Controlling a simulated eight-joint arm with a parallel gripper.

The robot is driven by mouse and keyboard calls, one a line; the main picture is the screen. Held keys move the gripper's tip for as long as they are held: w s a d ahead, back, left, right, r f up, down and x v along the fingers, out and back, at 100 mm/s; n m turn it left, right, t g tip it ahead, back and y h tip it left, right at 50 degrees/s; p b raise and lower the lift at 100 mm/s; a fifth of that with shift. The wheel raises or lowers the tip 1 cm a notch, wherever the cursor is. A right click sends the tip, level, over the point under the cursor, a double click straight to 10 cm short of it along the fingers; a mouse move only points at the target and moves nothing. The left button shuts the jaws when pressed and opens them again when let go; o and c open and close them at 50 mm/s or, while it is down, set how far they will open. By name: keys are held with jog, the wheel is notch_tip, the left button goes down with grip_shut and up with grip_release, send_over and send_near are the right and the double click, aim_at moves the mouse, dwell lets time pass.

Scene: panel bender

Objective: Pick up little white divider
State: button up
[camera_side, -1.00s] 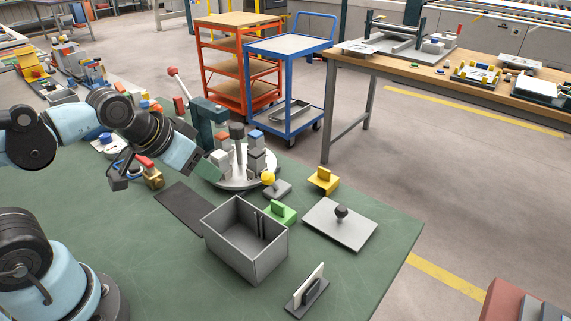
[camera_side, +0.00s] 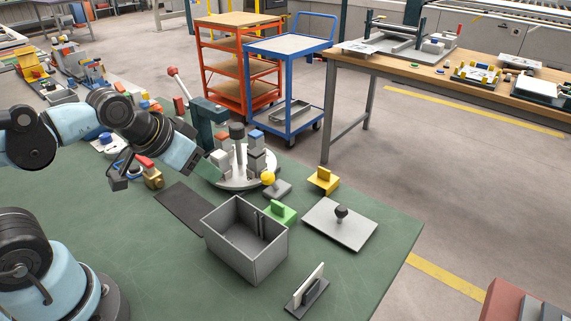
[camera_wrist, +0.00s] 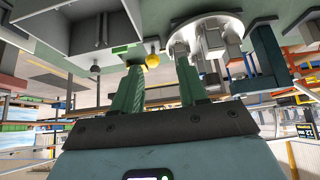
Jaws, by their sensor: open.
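The little white divider (camera_side: 312,283) is a thin pale plate standing upright in a dark slotted holder (camera_side: 306,299), near the front edge of the green table. My gripper (camera_side: 207,164) is far from it, up and to the left, in the air close to the round turret. In the wrist view my gripper (camera_wrist: 160,68) shows two green fingers apart with nothing between them. I cannot make out the divider in the wrist view.
An open grey box (camera_side: 245,242) stands between my gripper and the divider. Near it are a green block (camera_side: 282,213), a flat plate with a black knob (camera_side: 340,226), a yellow block (camera_side: 323,181) and the round turret (camera_side: 240,165).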

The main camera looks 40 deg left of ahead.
jog(key=o, duration=1.1)
jog(key=shift+d, duration=0.1)
jog(key=n+g+h, duration=0.4)
jog(key=n+g, duration=0.3)
jog(key=n, duration=1.1)
send_near(309, 279)
jog(key=x, duration=0.5)
jog(key=shift+w, duration=0.15)
jog(key=shift+x, duration=2.8)
